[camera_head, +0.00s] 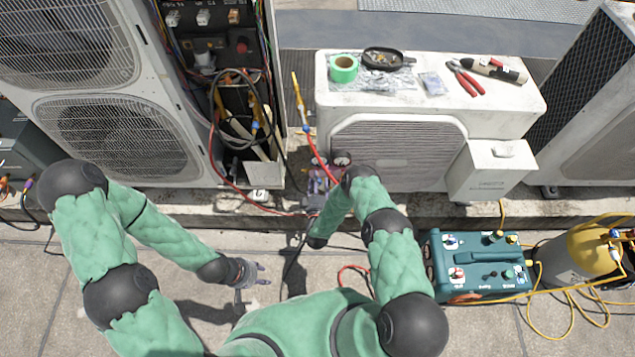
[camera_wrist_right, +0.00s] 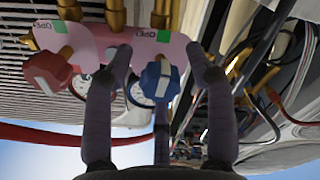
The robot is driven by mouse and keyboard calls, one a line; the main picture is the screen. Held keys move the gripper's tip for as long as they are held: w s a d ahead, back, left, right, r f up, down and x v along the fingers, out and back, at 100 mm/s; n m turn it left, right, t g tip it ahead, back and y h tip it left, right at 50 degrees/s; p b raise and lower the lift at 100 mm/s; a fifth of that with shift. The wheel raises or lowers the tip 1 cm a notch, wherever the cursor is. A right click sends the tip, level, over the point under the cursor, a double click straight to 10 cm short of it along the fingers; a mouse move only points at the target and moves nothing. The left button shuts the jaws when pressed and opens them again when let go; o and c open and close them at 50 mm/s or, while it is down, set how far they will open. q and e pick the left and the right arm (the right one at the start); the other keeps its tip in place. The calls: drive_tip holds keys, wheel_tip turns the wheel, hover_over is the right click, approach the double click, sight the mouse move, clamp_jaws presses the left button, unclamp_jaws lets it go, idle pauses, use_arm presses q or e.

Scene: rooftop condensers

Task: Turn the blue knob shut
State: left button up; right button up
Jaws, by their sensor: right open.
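The blue knob (camera_wrist_right: 160,80) hangs from a pink manifold (camera_wrist_right: 90,45) in the right wrist view. A green label reading OPE, partly cut off, is above it. My right gripper (camera_wrist_right: 160,58) is open, with its fingers on either side of the blue knob and gaps between them and it. In the head view the manifold (camera_head: 320,180) stands by the condenser, partly behind my right arm, and the blue knob cannot be made out there. My left gripper (camera_head: 256,277) looks open and empty, low over the paving.
A red knob (camera_wrist_right: 46,72) sits left of the blue one on the same manifold. Hoses and cables (camera_wrist_right: 270,85) hang close on the right. A teal machine (camera_head: 478,262) and a gas cylinder (camera_head: 570,262) stand at right. Tools (camera_head: 465,78) lie on the condenser (camera_head: 335,100).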

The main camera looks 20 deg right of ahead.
clamp_jaws()
